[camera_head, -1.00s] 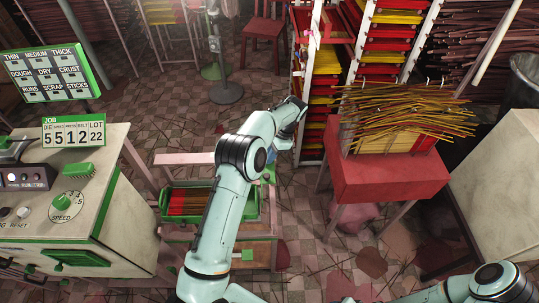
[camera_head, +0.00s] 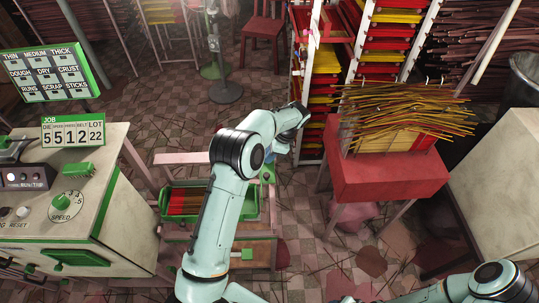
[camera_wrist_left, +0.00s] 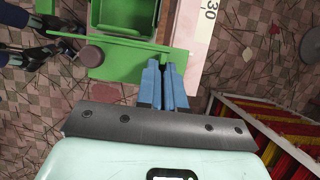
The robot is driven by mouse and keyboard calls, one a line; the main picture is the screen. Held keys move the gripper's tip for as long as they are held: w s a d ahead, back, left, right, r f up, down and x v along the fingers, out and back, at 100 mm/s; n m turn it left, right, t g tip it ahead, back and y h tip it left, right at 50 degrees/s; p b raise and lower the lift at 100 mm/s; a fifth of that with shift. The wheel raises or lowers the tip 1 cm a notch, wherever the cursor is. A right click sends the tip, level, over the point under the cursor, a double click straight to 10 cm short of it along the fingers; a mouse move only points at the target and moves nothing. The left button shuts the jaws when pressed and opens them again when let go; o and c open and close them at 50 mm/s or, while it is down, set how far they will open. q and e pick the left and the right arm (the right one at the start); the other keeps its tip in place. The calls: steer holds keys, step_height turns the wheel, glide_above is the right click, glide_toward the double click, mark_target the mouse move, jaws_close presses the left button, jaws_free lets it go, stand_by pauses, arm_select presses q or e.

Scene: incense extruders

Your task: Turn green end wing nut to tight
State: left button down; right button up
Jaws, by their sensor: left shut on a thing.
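My left gripper (camera_wrist_left: 162,64) has its two blue fingers close together at the edge of a green plate (camera_wrist_left: 115,60) in the left wrist view. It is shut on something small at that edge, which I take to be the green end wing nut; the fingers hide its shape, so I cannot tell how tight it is. A round brown knob (camera_wrist_left: 90,56) sits on the same plate, left of the fingers and apart from them. In the head view, my left arm hides most of this spot. My right gripper is out of view.
A green tray of incense sticks (camera_head: 185,202) lies left of my left arm. A white strip marked 30 (camera_wrist_left: 206,18) runs beside the green fixture. The control cabinet (camera_head: 125,185) stands left; a red table (camera_head: 390,178) with a stick pile and racks stand right.

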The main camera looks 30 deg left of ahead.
arm_select(q)
steer(key=shift+s+d+f, duration=0.1)
steer(key=shift+f, duration=0.1)
steer(key=c, duration=1.3)
jaws_free()
steer(key=shift+o, duration=0.2)
steer(key=shift+r, duration=0.1)
steer(key=shift+w+d+r, duration=0.1)
steer(key=shift+w+r, duration=0.15)
steer(key=shift+r, duration=0.25)
steer(key=v, duration=1.2)
steer(key=shift+r, duration=0.1)
